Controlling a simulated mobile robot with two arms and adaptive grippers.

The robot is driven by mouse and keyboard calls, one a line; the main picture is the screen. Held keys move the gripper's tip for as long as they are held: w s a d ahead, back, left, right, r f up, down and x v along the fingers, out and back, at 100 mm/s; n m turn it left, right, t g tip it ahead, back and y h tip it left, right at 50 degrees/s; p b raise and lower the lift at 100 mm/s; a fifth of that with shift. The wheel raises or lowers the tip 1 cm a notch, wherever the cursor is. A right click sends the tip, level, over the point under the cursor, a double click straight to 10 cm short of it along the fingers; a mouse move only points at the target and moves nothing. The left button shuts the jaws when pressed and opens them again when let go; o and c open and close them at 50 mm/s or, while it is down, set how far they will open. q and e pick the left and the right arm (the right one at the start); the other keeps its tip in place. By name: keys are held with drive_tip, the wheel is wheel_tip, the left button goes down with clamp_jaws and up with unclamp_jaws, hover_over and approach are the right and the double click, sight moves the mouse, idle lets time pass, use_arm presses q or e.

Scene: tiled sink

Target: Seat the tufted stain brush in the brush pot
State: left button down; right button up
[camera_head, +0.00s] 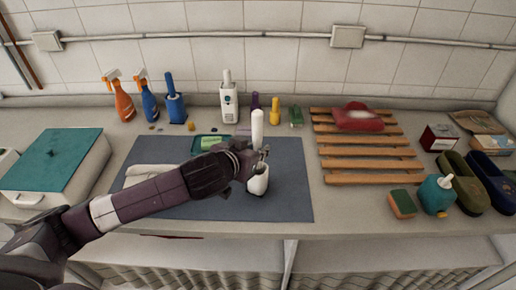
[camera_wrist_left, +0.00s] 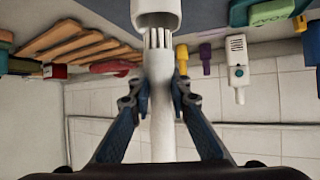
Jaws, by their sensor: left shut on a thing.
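The tufted stain brush (camera_head: 257,125) is white and held upright, its handle up, above the dark mat. My left gripper (camera_head: 260,157) is shut on it. In the left wrist view, which is upside down, the gripper's blue fingers (camera_wrist_left: 160,92) grip the white brush (camera_wrist_left: 161,125) just behind its pale tufts. The white brush pot (camera_head: 259,182) stands on the mat directly below the gripper. In the left wrist view the tuft tips reach the mouth of the pot (camera_wrist_left: 157,8); I cannot tell how far inside they are. My right gripper is not in view.
A grey-blue mat (camera_head: 290,195) lies under the pot. A slatted wooden rack (camera_head: 370,165) with a red item stands to the right. Spray bottles (camera_head: 122,100) and other bottles line the back. A teal-lidded box (camera_head: 55,160) is at left. The mat's right part is clear.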

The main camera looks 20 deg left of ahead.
use_arm(q)
drive_tip(key=shift+p, duration=0.3)
idle(0.6)
drive_tip(key=shift+p, duration=0.5)
idle(0.6)
drive_tip(key=shift+f+b, duration=1.55)
drive_tip(key=shift+f, duration=1.1)
drive_tip(key=c, duration=2)
unclamp_jaws()
drive_tip(key=shift+s, duration=0.1)
drive_tip(key=shift+o, duration=1.3)
drive_tip(key=shift+f, duration=0.15)
drive_tip(key=d+v, duration=0.1)
drive_tip(key=v, duration=0.6)
drive_tip(key=shift+s+a+r, duration=0.15)
drive_tip(key=shift+a+r, duration=0.1)
drive_tip(key=shift+a, duration=0.3)
